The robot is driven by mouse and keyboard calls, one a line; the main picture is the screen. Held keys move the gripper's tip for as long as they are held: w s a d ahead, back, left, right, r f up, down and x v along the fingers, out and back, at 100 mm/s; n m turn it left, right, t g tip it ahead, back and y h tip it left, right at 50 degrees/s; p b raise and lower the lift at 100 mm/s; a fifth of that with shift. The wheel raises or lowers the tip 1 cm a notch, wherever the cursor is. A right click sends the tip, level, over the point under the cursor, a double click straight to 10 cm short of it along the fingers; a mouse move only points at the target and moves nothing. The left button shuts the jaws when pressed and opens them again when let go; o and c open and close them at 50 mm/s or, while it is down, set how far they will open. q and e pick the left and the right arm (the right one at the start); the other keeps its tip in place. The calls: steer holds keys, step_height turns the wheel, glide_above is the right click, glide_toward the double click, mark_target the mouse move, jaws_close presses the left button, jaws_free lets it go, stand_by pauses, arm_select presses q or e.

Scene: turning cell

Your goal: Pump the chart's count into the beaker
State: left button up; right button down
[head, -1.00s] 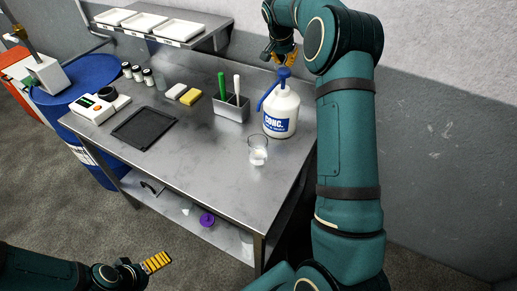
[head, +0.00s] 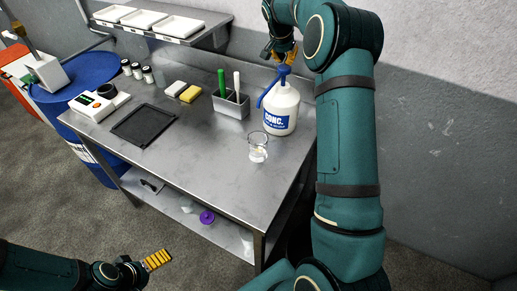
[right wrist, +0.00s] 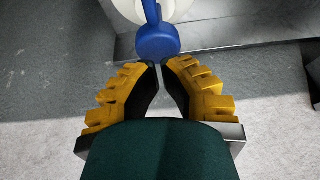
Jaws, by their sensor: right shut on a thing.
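A white pump bottle (head: 281,108) with a blue "CONC." label stands upright at the right of the steel bench. Its blue pump head (head: 284,70) is on top, with the spout pointing left toward the front. A clear glass beaker (head: 258,148) stands in front of the bottle, with something pale low inside; its level is unclear. My right gripper (head: 283,55) is at the pump head. In the right wrist view its fingertips (right wrist: 160,65) are drawn together against the blue head (right wrist: 157,42). My left gripper (head: 157,261) hangs off the bench at lower left, its opening unclear. No chart is readable.
The steel bench (head: 210,155) also holds a grey caddy (head: 231,107) with green and white tools, two sponges (head: 185,92), a black tray (head: 143,125) and a scale (head: 94,103). A blue drum (head: 80,78) stands at the left. A shelf with white trays (head: 146,20) is behind.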

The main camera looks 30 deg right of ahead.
mark_target(283, 68)
steer(key=shift+a+f+b, duration=0.1)
steer(key=shift+f+b, duration=1.6)
steer(key=shift+f, duration=1)
steer(key=shift+r, duration=0.1)
steer(key=shift+r+p, duration=2.2)
steer(key=shift+r, duration=0.8)
steer(key=shift+f, duration=0.2)
